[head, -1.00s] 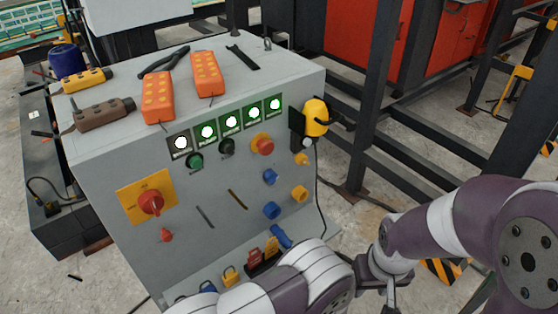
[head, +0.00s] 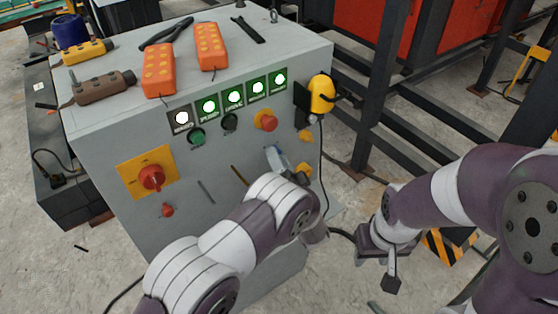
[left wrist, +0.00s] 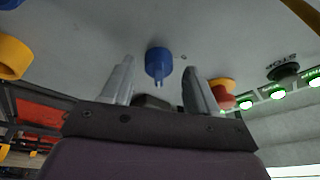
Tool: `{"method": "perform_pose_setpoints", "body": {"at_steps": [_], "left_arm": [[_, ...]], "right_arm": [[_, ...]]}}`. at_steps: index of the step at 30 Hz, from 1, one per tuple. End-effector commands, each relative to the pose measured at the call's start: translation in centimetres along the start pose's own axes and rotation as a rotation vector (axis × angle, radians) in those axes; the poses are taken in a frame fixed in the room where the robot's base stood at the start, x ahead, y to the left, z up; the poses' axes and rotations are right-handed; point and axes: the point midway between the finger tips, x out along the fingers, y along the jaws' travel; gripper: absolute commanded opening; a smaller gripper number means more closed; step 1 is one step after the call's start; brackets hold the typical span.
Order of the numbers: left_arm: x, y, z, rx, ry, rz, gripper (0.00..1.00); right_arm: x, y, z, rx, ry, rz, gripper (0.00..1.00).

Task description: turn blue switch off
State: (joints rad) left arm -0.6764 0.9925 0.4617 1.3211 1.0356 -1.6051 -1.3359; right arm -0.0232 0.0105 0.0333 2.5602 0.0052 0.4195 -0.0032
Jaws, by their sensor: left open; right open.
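A blue switch (left wrist: 158,62) with a small handle sits on the grey panel, between my left gripper's fingers in the left wrist view. My left gripper (left wrist: 158,78) is open and faces the panel; I cannot tell whether it touches the switch. In the head view my left gripper (head: 277,158) is at the panel's right part, below the red button, and hides the blue switches. Part of another blue knob (left wrist: 52,3) shows at the top left edge of the left wrist view. My right gripper (head: 390,268) is open, to the right of the cabinet and away from it.
A red button (head: 266,120), a red rotary switch (head: 151,178) and yellow knobs (left wrist: 12,57) are on the panel. Lit indicators (head: 234,97) line its top. Orange pendants (head: 159,70) lie on the cabinet top. A yellow device (head: 321,94) hangs at the right edge.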

Motion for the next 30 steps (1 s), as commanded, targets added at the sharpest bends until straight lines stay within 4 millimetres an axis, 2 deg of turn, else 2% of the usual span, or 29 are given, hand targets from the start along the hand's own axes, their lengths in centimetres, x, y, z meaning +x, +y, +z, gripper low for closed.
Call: {"method": "perform_pose_setpoints", "body": {"at_steps": [7,12,22,30], "left_arm": [[0.1,0.0,0.0,0.000,0.000,0.001,0.59],[0.1,0.0,0.0,0.000,0.000,0.001,0.04],[0.0,0.2,0.1,-0.031,-0.002,-0.009,0.04],[-0.1,0.7,0.3,-0.185,-0.011,-0.058,0.04]], "right_arm": [[0.0,0.0,0.0,0.000,0.000,0.000,0.43],[0.0,0.0,0.0,0.000,0.000,0.000,0.43],[0.8,0.0,0.1,0.000,0.000,0.000,0.43],[3.6,0.0,0.4,0.000,0.000,0.000,0.43]]}}
